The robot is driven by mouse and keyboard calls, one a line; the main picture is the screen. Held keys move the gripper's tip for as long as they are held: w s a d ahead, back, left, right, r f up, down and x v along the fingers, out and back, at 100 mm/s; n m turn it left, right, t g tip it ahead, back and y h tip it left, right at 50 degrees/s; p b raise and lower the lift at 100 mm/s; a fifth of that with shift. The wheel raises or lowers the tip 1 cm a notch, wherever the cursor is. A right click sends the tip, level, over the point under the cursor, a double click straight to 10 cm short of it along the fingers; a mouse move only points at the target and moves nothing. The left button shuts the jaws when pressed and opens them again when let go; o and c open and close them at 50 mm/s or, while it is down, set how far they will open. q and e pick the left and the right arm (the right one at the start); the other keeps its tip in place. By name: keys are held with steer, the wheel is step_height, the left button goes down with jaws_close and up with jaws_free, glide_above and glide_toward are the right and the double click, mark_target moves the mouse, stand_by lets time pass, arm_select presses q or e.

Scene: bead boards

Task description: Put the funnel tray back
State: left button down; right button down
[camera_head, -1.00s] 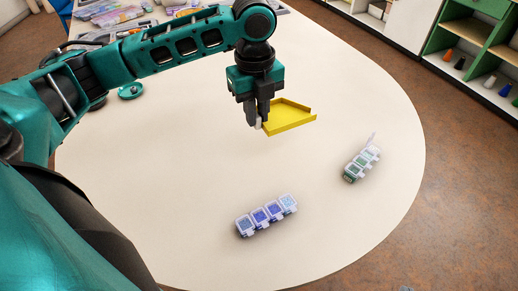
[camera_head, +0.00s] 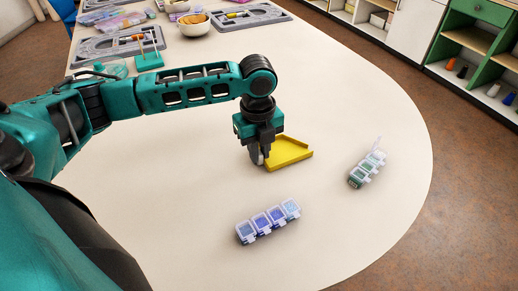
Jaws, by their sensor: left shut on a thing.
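The yellow funnel tray (camera_head: 288,152) is in the head view near the middle of the white table, with a raised rim and a narrowed end. My left gripper (camera_head: 260,157) points down at the tray's left side and is shut on its edge. The tray is level and low, at or close to the table top; I cannot tell whether it touches. The fingers hide the tray's left corner. My right gripper is not in view.
A bead case with blue lids (camera_head: 268,221) lies in front, and one with green beads (camera_head: 366,168) lies to the right, a lid raised. Grey boards (camera_head: 110,48), a bowl (camera_head: 194,25) and a teal rack (camera_head: 149,55) stand at the back.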

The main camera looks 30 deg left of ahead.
arm_select(q)
steer(key=c, duration=1.1)
jaws_free()
steer(key=shift+f, duration=0.15)
steer(key=shift+o, duration=0.2)
step_height(320, 180, up, 12)
steer(key=p, duration=0.3)
steer(key=shift+r, duration=0.2)
steer(key=shift+s, duration=0.1)
